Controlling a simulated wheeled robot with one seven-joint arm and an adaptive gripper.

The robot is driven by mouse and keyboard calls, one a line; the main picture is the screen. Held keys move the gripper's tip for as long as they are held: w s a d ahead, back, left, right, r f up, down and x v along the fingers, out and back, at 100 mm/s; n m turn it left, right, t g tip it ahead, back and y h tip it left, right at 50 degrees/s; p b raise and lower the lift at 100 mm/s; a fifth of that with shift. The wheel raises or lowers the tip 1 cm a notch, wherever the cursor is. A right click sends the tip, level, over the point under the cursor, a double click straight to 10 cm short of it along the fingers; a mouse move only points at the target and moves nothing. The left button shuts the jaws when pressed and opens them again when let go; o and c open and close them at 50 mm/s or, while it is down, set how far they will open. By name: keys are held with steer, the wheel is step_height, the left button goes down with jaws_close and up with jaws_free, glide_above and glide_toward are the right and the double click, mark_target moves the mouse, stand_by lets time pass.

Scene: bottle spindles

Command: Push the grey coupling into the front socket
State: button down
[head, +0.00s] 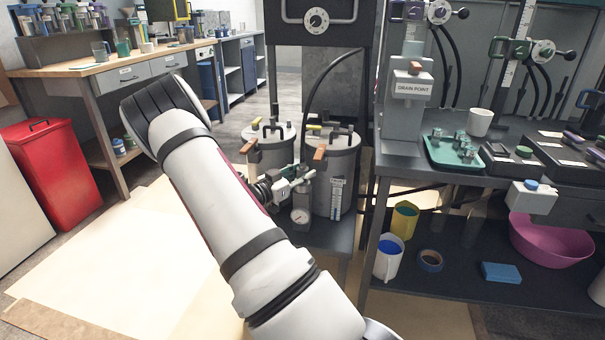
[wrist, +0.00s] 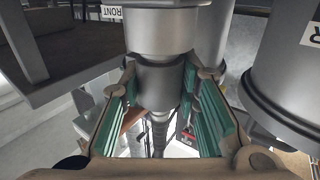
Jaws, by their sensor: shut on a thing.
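The grey coupling (wrist: 160,88) is between the teal pads of my gripper (wrist: 163,98) in the wrist view. My gripper is shut on it, one finger on each side. A dark ribbed hose (wrist: 158,132) runs from the coupling. The front socket (wrist: 165,32) is a wider silver cylinder, in line with the coupling, beside a label reading FRONT (wrist: 111,11). The coupling's end meets or nearly meets the socket; I cannot tell how deep it sits.
In the wrist view another silver cylinder (wrist: 285,90) is close on the right. A dark bench (head: 400,178) with a green tray (head: 455,152) stands at right. Pale floor lies open at left.

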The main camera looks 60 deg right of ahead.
steer(key=shift+f+b, duration=0.3)
steer(key=shift+f, duration=0.1)
stand_by(0.3)
steer(key=c, duration=1.2)
jaws_free()
steer(key=shift+o, duration=0.2)
steer(key=w+a, duration=0.2)
steer(key=a, duration=0.9)
steer(key=shift+w+a, duration=0.2)
steer(key=shift+a, duration=0.2)
